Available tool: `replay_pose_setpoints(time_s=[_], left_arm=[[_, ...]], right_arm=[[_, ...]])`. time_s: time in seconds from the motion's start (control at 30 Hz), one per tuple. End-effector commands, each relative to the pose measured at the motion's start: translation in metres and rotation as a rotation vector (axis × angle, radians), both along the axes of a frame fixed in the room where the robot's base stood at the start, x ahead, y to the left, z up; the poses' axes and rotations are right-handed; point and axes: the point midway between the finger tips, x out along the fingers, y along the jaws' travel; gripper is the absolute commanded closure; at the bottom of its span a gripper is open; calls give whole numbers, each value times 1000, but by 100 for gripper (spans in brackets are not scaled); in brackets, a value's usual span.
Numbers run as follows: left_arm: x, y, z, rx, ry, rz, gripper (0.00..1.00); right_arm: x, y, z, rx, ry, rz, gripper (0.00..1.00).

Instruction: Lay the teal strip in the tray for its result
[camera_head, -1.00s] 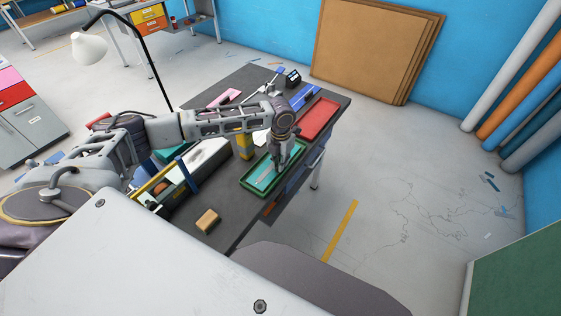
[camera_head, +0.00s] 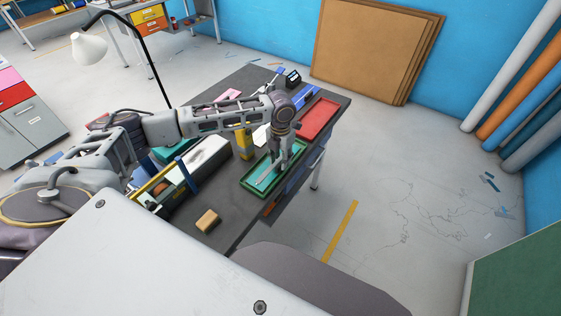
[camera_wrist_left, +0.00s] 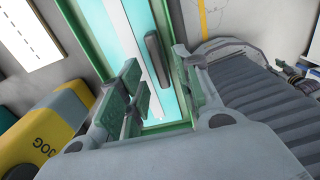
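My left gripper (camera_head: 283,166) is just above the tray, pointing down. Its green-padded fingers (camera_wrist_left: 155,84) stand apart with nothing clearly held between them. My right gripper is out of view.
A red tray (camera_head: 319,119) lies beyond the green one. A yellow-and-grey object (camera_head: 244,146) stands close left of the tray, also in the left wrist view (camera_wrist_left: 45,132). A tan block (camera_head: 207,220) lies near the front edge. Bare bench (camera_head: 238,215) lies between.

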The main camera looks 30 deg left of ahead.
Motion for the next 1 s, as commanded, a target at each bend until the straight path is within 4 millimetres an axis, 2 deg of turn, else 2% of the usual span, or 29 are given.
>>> replay_pose_setpoints(time_s=[0.4,0.6,0.8,1.0], left_arm=[[1,0,62,-1,-2,0,66],[1,0,86,-1,-1,1,66],[0,0,97,-1,0,1,66],[0,0,99,-1,1,1,66]], right_arm=[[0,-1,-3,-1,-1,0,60],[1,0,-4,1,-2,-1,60],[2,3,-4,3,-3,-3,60],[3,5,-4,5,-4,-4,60]])
